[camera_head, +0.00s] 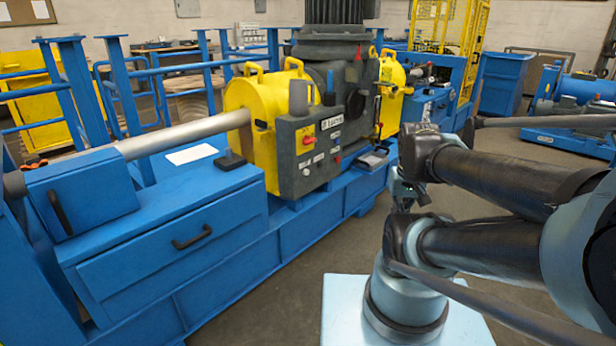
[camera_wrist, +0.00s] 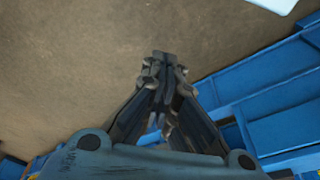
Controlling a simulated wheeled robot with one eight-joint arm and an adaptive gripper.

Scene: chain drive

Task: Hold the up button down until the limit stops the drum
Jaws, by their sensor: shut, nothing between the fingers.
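A grey control box (camera_head: 292,170) stands on the blue machine bed in the middle of the head view. It carries a red switch on a yellow plate (camera_head: 307,138) and several small labels and controls. I cannot tell which of them is the up button. I cannot single out the drum; yellow guards (camera_head: 252,118) cover the machine around the box. My gripper (camera_wrist: 164,62) is shut and empty in the wrist view, over bare floor. In the head view it (camera_head: 402,196) hangs to the right of the control box, apart from it, partly hidden by my arm.
A blue bed with a drawer (camera_head: 175,236) runs along the left and centre. A long grey shaft (camera_head: 190,132) enters the left guard. A black pendant-like item (camera_head: 230,160) lies left of the box. Open floor (camera_head: 300,270) lies in front; blue frames (camera_wrist: 275,125) show in the wrist view.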

